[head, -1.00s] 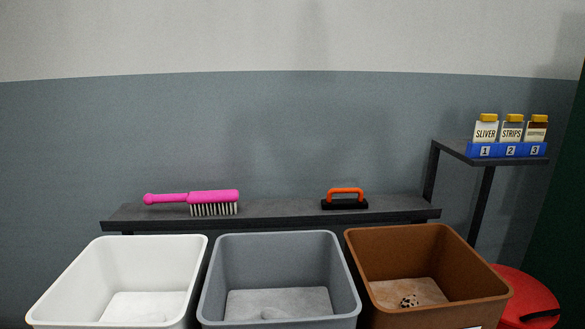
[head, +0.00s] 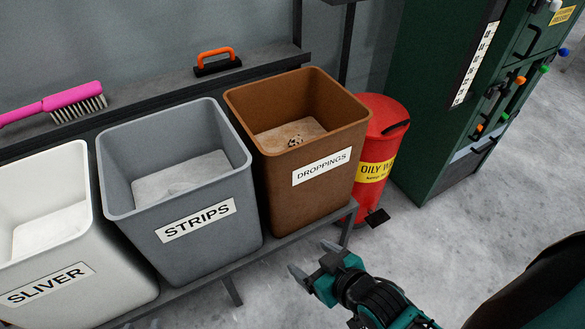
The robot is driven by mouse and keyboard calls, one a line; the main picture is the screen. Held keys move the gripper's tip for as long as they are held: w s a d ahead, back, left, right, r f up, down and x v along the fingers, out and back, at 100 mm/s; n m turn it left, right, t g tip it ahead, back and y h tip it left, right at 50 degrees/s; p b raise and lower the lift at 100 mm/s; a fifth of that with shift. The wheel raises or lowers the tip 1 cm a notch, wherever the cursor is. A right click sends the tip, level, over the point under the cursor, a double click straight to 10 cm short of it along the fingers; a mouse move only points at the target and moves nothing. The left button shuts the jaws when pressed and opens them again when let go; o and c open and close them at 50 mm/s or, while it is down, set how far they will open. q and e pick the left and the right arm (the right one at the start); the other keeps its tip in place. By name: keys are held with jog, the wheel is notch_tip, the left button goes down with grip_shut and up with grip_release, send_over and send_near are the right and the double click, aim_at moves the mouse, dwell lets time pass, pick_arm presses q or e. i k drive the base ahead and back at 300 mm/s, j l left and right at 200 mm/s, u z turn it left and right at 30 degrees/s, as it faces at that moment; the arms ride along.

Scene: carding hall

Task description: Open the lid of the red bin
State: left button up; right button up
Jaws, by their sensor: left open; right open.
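The red bin (head: 378,150) stands on the floor right of the brown bin, with a yellow label reading "OILY W…". Its red lid (head: 383,112) looks shut and has a black handle (head: 396,128). A black pedal (head: 378,217) sticks out at its foot. My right gripper (head: 314,260) is open and empty, low in front of the rack and apart from the red bin, to its lower left.
White SLIVER (head: 75,300), grey STRIPS (head: 205,255) and brown DROPPINGS (head: 320,205) bins stand on a dark rack. A pink brush (head: 75,97) and an orange-handled tool (head: 215,62) lie on the shelf behind. A green machine (head: 440,100) stands right of the red bin. Floor in front is clear.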

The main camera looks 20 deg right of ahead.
aim_at(390, 119)
jog(key=z, duration=1.45)
jog(key=i+l+u, duration=0.5)
jog(key=i+l, duration=0.15)
jog(key=l, duration=0.2)
jog(key=i+l+u, duration=0.15)
jog(key=l, duration=0.2)
jog(key=i+l+u, duration=0.2)
jog(key=l, duration=0.2)
jog(key=i+l+u, duration=0.15)
jog(key=l, duration=0.2)
